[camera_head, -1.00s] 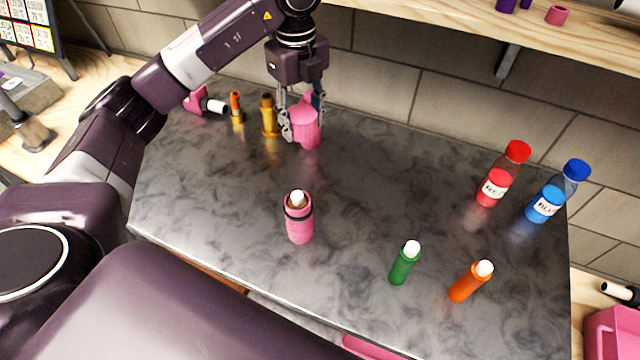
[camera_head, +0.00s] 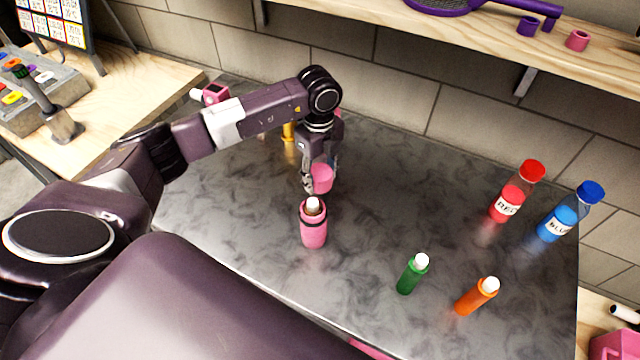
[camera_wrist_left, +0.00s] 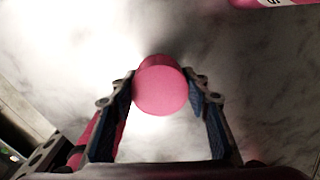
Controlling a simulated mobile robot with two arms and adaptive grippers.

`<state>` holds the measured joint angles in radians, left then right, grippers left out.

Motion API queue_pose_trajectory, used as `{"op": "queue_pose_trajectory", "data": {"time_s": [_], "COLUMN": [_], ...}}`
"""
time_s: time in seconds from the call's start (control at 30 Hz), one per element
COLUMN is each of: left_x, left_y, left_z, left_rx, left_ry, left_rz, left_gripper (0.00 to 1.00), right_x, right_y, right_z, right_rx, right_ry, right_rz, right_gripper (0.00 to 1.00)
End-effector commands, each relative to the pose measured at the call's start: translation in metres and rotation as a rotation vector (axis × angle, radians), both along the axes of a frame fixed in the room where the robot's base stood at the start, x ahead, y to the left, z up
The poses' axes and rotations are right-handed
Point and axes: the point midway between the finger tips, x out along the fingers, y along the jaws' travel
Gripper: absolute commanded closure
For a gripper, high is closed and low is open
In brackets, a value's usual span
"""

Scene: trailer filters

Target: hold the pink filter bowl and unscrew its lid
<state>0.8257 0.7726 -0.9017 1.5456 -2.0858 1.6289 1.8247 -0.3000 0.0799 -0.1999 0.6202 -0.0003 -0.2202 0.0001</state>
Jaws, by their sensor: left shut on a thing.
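My left gripper (camera_head: 315,183) is shut on a pink cylindrical part (camera_head: 321,177), partly hidden by the fingers. In the left wrist view, its round flat pink end (camera_wrist_left: 160,90) faces the camera between the fingertips (camera_wrist_left: 160,85). I cannot tell whether this part is the lid. The pink filter bowl (camera_head: 313,232) stands upright on the table just in front of the held part, with a dark ring and a pale-tipped filter showing at its open top. A narrow gap seems to separate them. My right gripper is not in view.
A green tube (camera_head: 408,279) and an orange tube (camera_head: 471,301), both white-tipped, stand front right on the dark marbled table (camera_head: 400,180). Bottles labelled red (camera_head: 507,204) and blue (camera_head: 556,224) stand at the right. A shelf (camera_head: 480,38) runs above the back. The table's middle is clear.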

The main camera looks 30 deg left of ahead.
Motion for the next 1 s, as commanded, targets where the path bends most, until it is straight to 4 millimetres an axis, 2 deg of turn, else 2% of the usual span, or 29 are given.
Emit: {"op": "queue_pose_trajectory", "data": {"time_s": [0.3, 0.73, 0.77, 0.9, 1.0], "left_x": [-0.001, 0.0, 0.0, 0.0, 0.0], "left_y": [0.0, 0.0, 0.0, 0.0, 0.0], "left_z": [-0.04, -0.049, -0.049, -0.048, -0.048], "left_rx": [0.001, 0.001, 0.001, 0.001, 0.001], "left_ry": [0.002, 0.001, 0.0, 0.001, 0.001], "left_rz": [0.0, -0.001, -0.001, -0.001, -0.001], "left_gripper": [0.86, 0.86, 0.56, 0.4, 0.39], "right_x": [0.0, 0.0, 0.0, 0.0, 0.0], "right_y": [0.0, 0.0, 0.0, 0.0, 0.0], "right_z": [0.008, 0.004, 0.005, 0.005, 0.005], "right_rx": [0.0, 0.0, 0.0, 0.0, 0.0], "right_ry": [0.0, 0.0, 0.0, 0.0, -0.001], "right_rz": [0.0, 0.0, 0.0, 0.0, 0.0], "right_gripper": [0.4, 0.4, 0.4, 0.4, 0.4]}}
